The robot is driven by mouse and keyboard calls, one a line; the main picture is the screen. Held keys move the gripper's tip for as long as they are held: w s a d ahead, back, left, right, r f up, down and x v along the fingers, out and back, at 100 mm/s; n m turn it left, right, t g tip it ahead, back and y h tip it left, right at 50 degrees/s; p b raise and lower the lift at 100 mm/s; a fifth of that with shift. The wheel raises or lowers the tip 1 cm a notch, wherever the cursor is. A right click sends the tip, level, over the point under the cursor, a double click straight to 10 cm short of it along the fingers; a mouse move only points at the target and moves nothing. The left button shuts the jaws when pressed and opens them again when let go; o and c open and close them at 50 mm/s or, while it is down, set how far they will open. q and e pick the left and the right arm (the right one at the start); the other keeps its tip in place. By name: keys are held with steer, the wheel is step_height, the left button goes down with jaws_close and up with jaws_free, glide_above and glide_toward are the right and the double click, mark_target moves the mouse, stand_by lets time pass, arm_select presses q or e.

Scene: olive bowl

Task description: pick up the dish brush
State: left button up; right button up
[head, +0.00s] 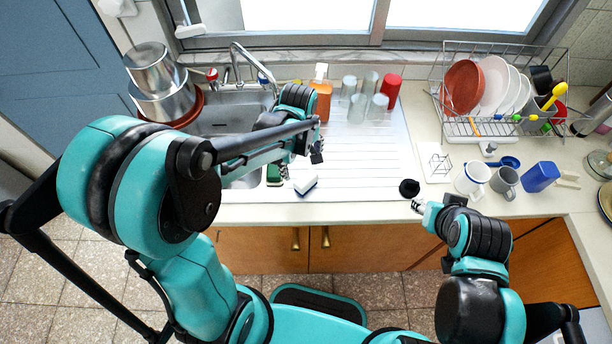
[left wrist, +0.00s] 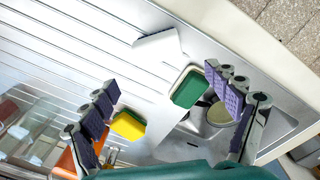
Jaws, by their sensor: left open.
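A small white block with a dark blue underside (head: 305,184), probably the dish brush, lies on the steel drainboard near its front edge. It shows in the left wrist view as a plain white shape (left wrist: 158,47). My left gripper (head: 314,150) is open above the drainboard, behind the white block in the head view and apart from it. In the left wrist view nothing is between its purple-padded fingers (left wrist: 162,78), and the white block lies beyond the fingertips. My right gripper (head: 418,206) is over the counter's front edge; its jaw opening is unclear.
A green sponge (head: 274,174) lies left of the white block; a yellow sponge (left wrist: 128,124) shows in the left wrist view. An orange soap bottle (head: 322,96) and several glasses (head: 357,108) stand behind. A black round object (head: 409,188) is near my right gripper. The drainboard's middle is clear.

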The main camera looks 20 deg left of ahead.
mark_target(306, 179)
arm_select(q)
steer(key=shift+w+d+f+n+g, duration=0.15)
steer(key=shift+w+f+n+g, duration=0.15)
steer(key=shift+f+n, duration=0.2)
steer(key=f, duration=0.2)
steer(key=f+b, duration=0.1)
steer(key=f, duration=0.2)
steer(key=d+f+b, duration=0.1)
steer(key=f, duration=0.1)
steer(key=shift+s+f, duration=0.2)
steer(key=shift+s, duration=0.2)
steer(key=shift+f, duration=0.25)
steer(key=c, duration=1.4)
steer(key=shift+r, duration=0.1)
